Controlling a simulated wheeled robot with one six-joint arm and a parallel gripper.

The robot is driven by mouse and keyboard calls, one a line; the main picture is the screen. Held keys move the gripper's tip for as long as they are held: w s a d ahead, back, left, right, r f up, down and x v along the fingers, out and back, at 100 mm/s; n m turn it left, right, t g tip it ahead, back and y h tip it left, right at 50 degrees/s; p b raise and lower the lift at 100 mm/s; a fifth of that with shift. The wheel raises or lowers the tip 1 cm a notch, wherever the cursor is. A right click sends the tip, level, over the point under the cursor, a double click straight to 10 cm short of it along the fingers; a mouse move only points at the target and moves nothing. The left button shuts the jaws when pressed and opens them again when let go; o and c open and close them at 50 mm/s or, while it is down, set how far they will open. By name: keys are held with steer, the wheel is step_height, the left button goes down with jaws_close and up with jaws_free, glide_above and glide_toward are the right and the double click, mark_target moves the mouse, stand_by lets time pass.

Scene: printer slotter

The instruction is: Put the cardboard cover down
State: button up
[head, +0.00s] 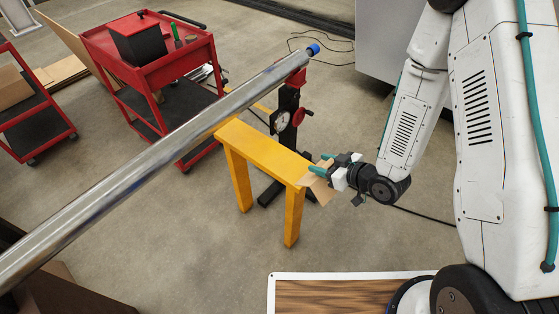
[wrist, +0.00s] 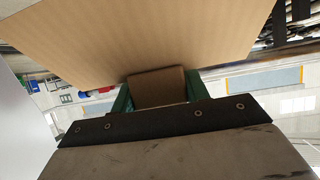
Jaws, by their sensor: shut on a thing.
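The cardboard cover (wrist: 150,40) is a flat tan sheet that fills the upper middle of the wrist view, with a small folded tab (wrist: 158,90) between my green fingertips. My gripper (wrist: 157,92) is shut on that tab. In the head view the cardboard cover (head: 322,190) shows as a small tan piece at my gripper (head: 324,169), near the right end of the yellow bench (head: 260,146). My gripper hides part of the cover. I cannot tell whether the cover touches the bench.
A long metal tube (head: 150,165) with a blue end crosses the left, above the bench. A black stand with a gauge (head: 282,121) is beside the bench.

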steer(key=shift+s+a+f+n+g+y, duration=0.15)
steer(key=shift+s+a+f+n+g, duration=0.1)
steer(key=shift+s+a, duration=0.2)
steer(key=shift+s+a+f+n+g+y, duration=0.15)
steer(key=shift+s+a+n+g, duration=0.15)
steer(key=shift+a, duration=0.2)
steer(key=w+a, duration=0.6)
steer(key=w, duration=0.1)
steer(key=w+a+f, duration=0.1)
steer(key=w+a, duration=0.2)
steer(key=w, duration=0.1)
steer(key=shift+w+f, duration=0.1)
steer(key=shift+w, duration=0.05)
steer(key=shift+w+a+f, duration=0.15)
steer(key=shift+f, duration=0.75)
steer(key=shift+w+a+f, duration=0.1)
steer(key=shift+f, duration=0.8)
steer(key=shift+f, duration=0.15)
steer(key=o, duration=0.9)
steer(key=shift+o, duration=0.5)
steer(key=shift+s+d+r, duration=0.2)
steer(key=shift+r, duration=0.1)
steer(key=v, duration=1.1)
steer(key=shift+s+d, duration=0.15)
